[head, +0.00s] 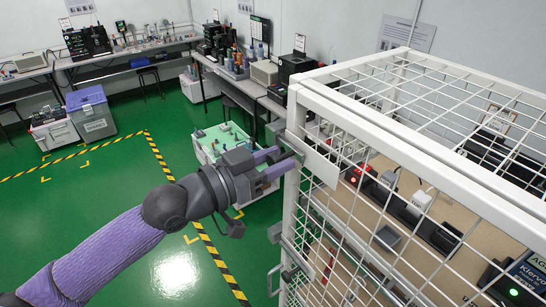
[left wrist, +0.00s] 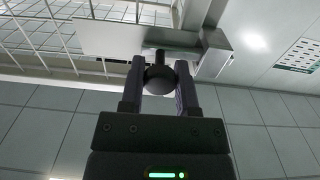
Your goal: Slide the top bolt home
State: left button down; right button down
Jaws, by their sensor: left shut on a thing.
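The top bolt sits high on the corner of the white mesh cage (head: 299,110). Its dark round knob (left wrist: 159,80) shows in the left wrist view between the fingers of my left gripper (left wrist: 160,88). My left gripper (head: 290,157) is shut on this knob, and in the head view its fingers reach the cage post and hide most of the bolt. A pale flat plate (head: 319,166) lies beside the fingertips; it also shows in the left wrist view (left wrist: 108,37). How far the bolt is slid cannot be told. My right gripper is in neither view.
Dark fittings (head: 275,233) and a handle (head: 272,280) stick out lower on the cage front. Handheld devices (head: 419,203) stand on a shelf inside the mesh. A white bin (head: 215,143) stands behind my gripper.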

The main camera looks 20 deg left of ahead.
pick_arm(q)
jog(key=shift+w+a+r, duration=0.1)
jog(key=shift+a, duration=0.05)
jog(key=c, duration=0.6)
grip_release()
jog(key=shift+o, duration=1.4)
jog(key=shift+a, duration=0.15)
jog(key=b+v, duration=0.1)
jog(key=v, duration=0.8)
jog(key=shift+s, duration=0.45)
jog(key=shift+a, duration=0.1)
